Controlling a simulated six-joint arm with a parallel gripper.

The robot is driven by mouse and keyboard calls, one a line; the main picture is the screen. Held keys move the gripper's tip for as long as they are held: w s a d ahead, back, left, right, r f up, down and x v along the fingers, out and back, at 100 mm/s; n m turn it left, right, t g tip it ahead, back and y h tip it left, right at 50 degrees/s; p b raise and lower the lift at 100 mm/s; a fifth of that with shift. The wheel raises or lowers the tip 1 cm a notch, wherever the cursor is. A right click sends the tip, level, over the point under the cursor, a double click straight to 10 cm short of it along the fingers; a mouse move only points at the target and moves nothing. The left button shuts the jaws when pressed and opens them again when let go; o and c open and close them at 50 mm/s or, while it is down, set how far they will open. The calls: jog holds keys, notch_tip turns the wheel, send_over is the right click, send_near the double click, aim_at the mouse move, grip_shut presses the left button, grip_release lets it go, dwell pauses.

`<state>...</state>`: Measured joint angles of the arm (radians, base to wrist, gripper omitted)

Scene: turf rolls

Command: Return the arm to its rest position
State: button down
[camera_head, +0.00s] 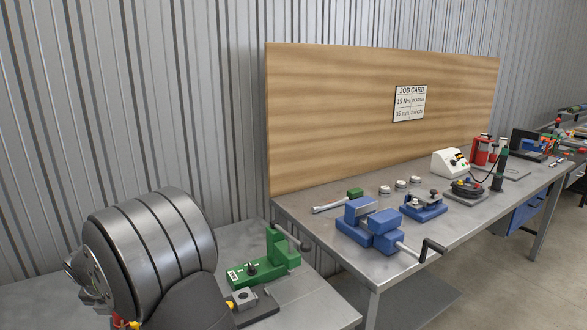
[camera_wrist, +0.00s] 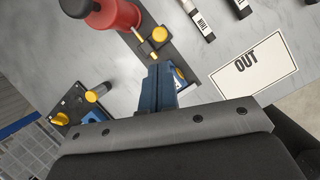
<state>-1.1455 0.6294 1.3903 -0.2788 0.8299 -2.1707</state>
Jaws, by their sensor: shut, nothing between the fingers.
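My gripper (camera_wrist: 160,78) shows in the wrist view as blue-grey fingers reaching out from a grey bar with screws. The fingers are together, with nothing between them. They are above a grey surface, close to a dark plate (camera_wrist: 178,50) with yellow and blue parts; I cannot tell whether they touch it. In the head view a large grey banded cylinder (camera_head: 150,255), part of my arm, fills the lower left. My gripper is not visible there.
A workbench (camera_head: 320,217) carries a blue vise (camera_head: 370,225) with a protruding crank (camera_head: 433,248). A green fixture (camera_head: 265,265) stands near my arm. A red cylinder (camera_wrist: 115,14) and an OUT card (camera_wrist: 255,68) lie around my gripper. A wooden panel (camera_head: 340,110) stands behind the bench.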

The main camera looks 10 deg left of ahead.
jog(key=shift+s+n, duration=0.1)
jog(key=shift+n, duration=0.4)
jog(key=c, duration=1.2)
grip_release()
jog(key=w+d+r+m+g+y, duration=0.1)
jog(key=w+d+r+m+g, duration=0.2)
jog(key=m, duration=0.5)
jog(key=w+d+r+m+g+y, duration=0.1)
jog(key=w+r+m+g, duration=0.3)
jog(key=m, duration=0.5)
jog(key=shift+t, duration=0.6)
jog(key=x, duration=0.6)
jog(key=w+x, duration=0.1)
jog(key=x, duration=1)
jog(key=shift+w+f, duration=0.15)
jog(key=shift+f, duration=0.4)
grip_shut()
